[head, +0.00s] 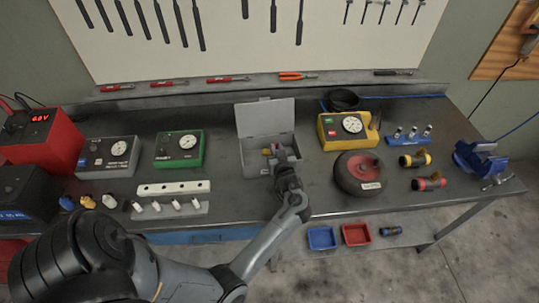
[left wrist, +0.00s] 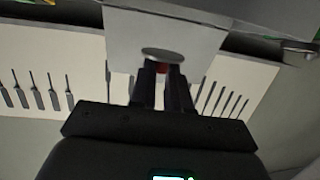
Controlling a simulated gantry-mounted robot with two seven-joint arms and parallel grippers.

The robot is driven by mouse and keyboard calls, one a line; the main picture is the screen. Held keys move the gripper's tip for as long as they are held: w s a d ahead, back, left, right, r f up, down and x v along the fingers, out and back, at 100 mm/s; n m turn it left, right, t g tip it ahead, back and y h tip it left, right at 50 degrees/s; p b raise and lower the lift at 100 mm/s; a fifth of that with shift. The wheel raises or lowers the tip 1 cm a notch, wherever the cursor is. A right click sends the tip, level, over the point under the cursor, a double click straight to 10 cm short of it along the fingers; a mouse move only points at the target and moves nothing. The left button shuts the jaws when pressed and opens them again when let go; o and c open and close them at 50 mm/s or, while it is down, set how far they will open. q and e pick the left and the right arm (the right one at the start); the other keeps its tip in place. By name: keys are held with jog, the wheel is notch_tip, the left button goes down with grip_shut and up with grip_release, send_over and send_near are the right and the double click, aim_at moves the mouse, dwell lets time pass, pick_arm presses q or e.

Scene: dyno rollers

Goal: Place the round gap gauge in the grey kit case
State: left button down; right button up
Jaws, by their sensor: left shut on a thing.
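The grey kit case (head: 250,171) stands on the workbench at the centre of the head view, its lid (head: 266,117) raised at the back. My left gripper (head: 277,152) is at the case's opening and hides part of its inside. In the left wrist view, my left gripper (left wrist: 163,80) is shut on the round gap gauge (left wrist: 163,54), a grey disc with a red part between the fingers. The head view does not show clearly whether the gauge touches the case floor. My right gripper is not in view.
A green dial box (head: 179,148) stands left of the case and a yellow dial box (head: 347,131) right of it. A dark round roller (head: 360,173) lies at front right. A white holed block (head: 173,188) lies at front left.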

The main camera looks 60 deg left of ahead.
pick_arm(q)
jog(key=shift+s+a+f+b, duration=0.2)
jog(key=shift+a+f, duration=0.2)
jog(key=shift+a, duration=0.15)
jog(key=shift+s+a+f+b, duration=0.2)
jog(key=shift+a+f, duration=0.2)
jog(key=shift+a, duration=0.15)
notch_tip(320, 180, down, 4)
jog(key=b, duration=0.4)
jog(key=shift+d, duration=0.1)
jog(key=shift+r, duration=0.1)
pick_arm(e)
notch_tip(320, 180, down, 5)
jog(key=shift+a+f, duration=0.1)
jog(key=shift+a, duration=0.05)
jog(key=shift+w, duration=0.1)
